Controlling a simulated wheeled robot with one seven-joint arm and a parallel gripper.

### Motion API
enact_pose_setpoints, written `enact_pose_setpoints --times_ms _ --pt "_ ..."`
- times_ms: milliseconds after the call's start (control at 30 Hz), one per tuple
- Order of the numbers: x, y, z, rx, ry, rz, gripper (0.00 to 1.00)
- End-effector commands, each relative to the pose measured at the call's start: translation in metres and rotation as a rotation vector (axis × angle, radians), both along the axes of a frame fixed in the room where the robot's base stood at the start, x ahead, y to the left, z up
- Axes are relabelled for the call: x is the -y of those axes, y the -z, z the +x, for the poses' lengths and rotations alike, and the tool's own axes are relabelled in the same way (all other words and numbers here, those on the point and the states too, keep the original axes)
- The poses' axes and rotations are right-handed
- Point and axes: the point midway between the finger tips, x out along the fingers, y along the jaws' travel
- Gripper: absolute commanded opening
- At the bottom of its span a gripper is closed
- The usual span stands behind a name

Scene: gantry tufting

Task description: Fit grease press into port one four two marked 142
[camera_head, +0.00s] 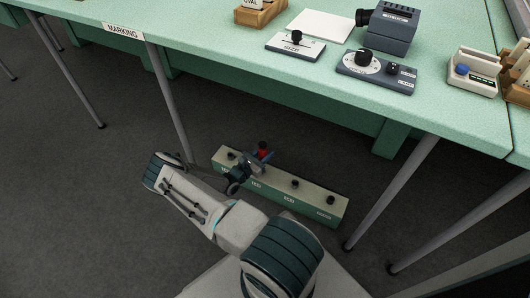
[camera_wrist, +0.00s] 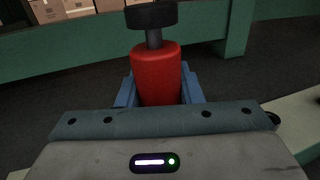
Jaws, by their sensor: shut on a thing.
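The grease press (camera_head: 262,148) is a red cylinder with a black stem and a wide black cap. My gripper (camera_head: 256,159) is shut on it, with blue fingers on both sides of the red body. In the wrist view the press (camera_wrist: 156,72) stands upright, cap up; its lower end is hidden behind my gripper. A long pale-topped green port block (camera_head: 318,201) lies low near the floor under the table, with several black knob-like ports and small labels. The labels are too small to read, so I cannot tell which port is 142. My gripper is over the block's left half; contact is unclear.
The green table (camera_head: 210,37) overhangs behind the block, with grey legs (camera_head: 169,100) on either side. On it are a dial panel (camera_head: 377,72), a SIZE plate (camera_head: 295,46) and a grey device (camera_head: 390,27). The dark floor (camera_head: 70,190) at left is clear.

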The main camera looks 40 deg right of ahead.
Motion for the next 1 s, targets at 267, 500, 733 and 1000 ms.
enact_pose_setpoints --times_ms 267,500,733,1000 --pt "0.000 0.013 0.000 0.000 0.000 -0.001 0.06" --pt "-0.002 0.014 0.000 -0.001 -0.001 -0.002 0.06" --pt "-0.007 0.017 -0.001 -0.002 -0.002 -0.005 0.06" --pt "-0.007 0.017 -0.001 -0.003 -0.002 -0.006 0.06"
